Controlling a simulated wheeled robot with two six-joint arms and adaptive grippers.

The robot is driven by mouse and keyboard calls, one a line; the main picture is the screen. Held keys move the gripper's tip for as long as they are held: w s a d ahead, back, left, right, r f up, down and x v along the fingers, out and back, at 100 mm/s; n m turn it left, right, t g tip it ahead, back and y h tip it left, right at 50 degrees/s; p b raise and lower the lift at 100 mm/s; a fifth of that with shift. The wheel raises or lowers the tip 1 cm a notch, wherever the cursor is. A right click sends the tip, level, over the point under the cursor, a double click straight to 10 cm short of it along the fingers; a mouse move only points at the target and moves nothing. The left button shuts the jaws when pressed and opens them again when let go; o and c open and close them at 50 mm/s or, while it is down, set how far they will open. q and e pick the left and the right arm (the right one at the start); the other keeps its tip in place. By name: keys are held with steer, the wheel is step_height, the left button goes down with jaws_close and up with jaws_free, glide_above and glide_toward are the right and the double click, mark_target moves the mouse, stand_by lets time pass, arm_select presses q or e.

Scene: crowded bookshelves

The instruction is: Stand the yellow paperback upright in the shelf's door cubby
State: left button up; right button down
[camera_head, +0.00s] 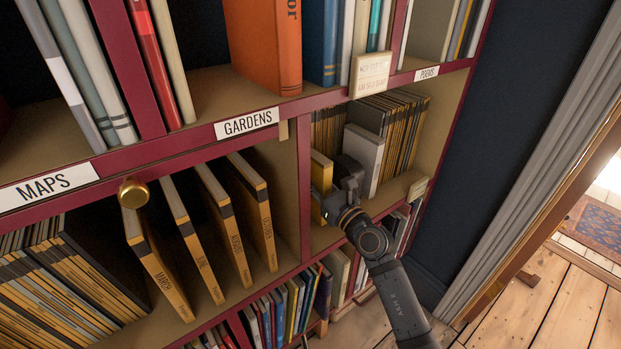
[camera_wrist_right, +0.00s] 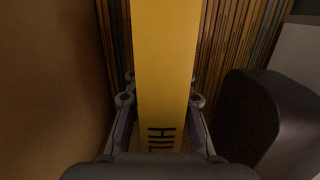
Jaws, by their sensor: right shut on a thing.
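The yellow paperback (camera_head: 320,184) is upright at the left side of the right-hand cubby (camera_head: 432,112), the one nearest the doorway. My right gripper (camera_head: 334,178) is shut on it at the cubby's front. In the right wrist view the yellow paperback (camera_wrist_right: 164,60) runs between the two fingers of the right gripper (camera_wrist_right: 161,100), with black letters near its lower end. Whether its bottom rests on the cubby floor is hidden. My left gripper is not in view.
A white-grey book (camera_head: 362,158) stands right of the gripper. Thin dark-and-yellow volumes (camera_head: 400,125) fill the cubby's back. A red divider (camera_head: 304,185) stands to the left. A small sign (camera_head: 370,73) hangs above, and a brass knob (camera_head: 133,192) projects at left.

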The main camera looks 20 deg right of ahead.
steer(key=shift+s, duration=0.1)
stand_by(0.3)
steer(key=shift+f, duration=0.25)
steer(key=c, duration=1.1)
jaws_free()
steer(key=shift+o, duration=0.2)
